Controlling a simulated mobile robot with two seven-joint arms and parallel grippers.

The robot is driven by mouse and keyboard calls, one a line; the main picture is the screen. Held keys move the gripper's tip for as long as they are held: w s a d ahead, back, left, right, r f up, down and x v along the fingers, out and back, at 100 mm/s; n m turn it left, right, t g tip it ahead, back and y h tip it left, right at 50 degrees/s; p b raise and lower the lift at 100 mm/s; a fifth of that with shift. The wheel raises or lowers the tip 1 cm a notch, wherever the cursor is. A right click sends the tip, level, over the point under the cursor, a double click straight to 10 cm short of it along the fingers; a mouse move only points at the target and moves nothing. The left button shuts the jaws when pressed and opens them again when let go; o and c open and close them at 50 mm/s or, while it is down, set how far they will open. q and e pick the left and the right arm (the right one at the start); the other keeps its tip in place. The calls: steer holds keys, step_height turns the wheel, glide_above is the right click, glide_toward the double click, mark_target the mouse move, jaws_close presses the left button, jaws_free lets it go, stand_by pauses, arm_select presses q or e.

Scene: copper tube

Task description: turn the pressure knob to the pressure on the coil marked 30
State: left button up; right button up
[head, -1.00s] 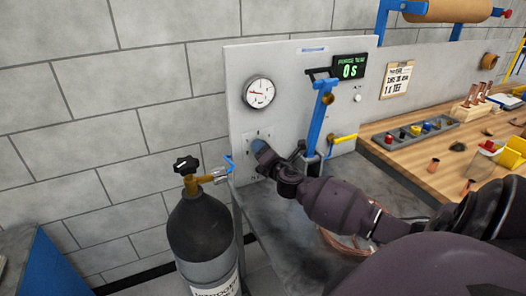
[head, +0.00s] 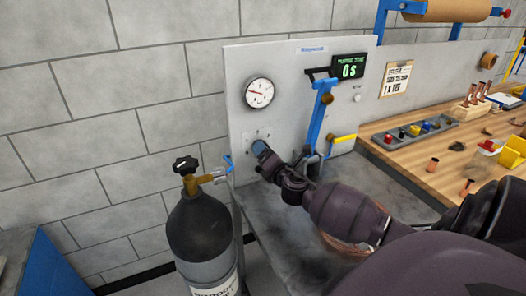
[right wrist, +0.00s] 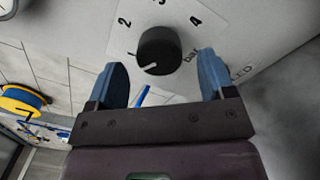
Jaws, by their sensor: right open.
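The black pressure knob (right wrist: 159,50) sits on a white scale plate with numerals 2, 3, 4 and "bar" in the right wrist view. Its white pointer line faces the lower left, by a partly hidden mark. My right gripper (right wrist: 164,80) is open, with its blue fingers on either side just below the knob, and it holds nothing. In the head view the right gripper (head: 260,149) is at the panel and hides the knob. Some copper-coloured tube (head: 345,243) shows behind my right arm; no mark on it is readable. My left gripper is out of view.
A round gauge (head: 258,93) and a timer reading 0 s (head: 349,67) are on the panel (head: 290,70). A dark gas cylinder (head: 200,225) stands front left.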

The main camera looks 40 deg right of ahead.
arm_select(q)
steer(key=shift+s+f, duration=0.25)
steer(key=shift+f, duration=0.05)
arm_select(e)
steer(key=v, duration=0.8)
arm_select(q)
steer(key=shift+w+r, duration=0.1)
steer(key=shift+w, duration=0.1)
arm_select(e)
steer(key=shift+s, duration=0.1)
